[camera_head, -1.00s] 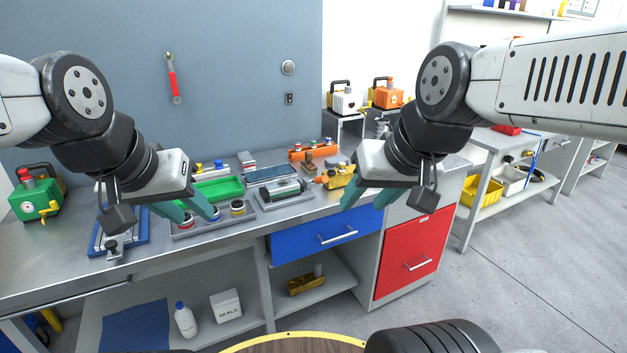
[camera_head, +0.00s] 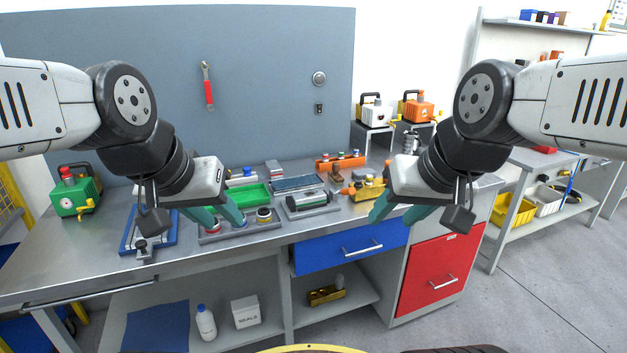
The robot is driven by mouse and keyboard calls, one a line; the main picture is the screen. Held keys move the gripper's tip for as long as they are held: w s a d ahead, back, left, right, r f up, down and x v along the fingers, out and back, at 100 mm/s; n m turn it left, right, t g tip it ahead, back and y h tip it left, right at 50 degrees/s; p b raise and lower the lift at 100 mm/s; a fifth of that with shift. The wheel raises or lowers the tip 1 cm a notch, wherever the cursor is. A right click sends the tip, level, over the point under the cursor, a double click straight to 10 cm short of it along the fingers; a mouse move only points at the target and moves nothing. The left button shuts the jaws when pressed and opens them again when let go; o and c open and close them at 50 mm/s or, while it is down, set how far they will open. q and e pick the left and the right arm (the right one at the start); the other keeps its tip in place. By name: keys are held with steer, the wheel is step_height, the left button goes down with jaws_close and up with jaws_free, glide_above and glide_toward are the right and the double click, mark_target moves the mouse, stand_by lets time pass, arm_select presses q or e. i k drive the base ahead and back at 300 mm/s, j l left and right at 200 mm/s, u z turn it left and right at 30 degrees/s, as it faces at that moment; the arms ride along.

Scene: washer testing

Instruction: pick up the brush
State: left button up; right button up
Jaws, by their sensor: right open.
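I cannot pick out a brush with certainty on the workbench (camera_head: 60,266); the small items there are hard to tell apart, and my grippers hide part of the top. My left gripper (camera_head: 217,214) has its teal fingers apart, empty, over the left end of a grey tray (camera_head: 266,228) with round parts. My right gripper (camera_head: 394,212) is open and empty, in front of the bench's right part, near a yellow device (camera_head: 368,189).
A green bin (camera_head: 252,194) and an orange rack (camera_head: 341,162) are on the bench. A green machine (camera_head: 76,194) stands at the left and a blue fixture (camera_head: 130,238) nearby. A grey back panel (camera_head: 270,90) rises behind. Bare floor (camera_head: 530,290) lies at the right.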

mark_target(334, 175)
steer(key=i+l+u, duration=0.3)
steer(key=i+l, duration=1.05)
steer(key=i, duration=0.15)
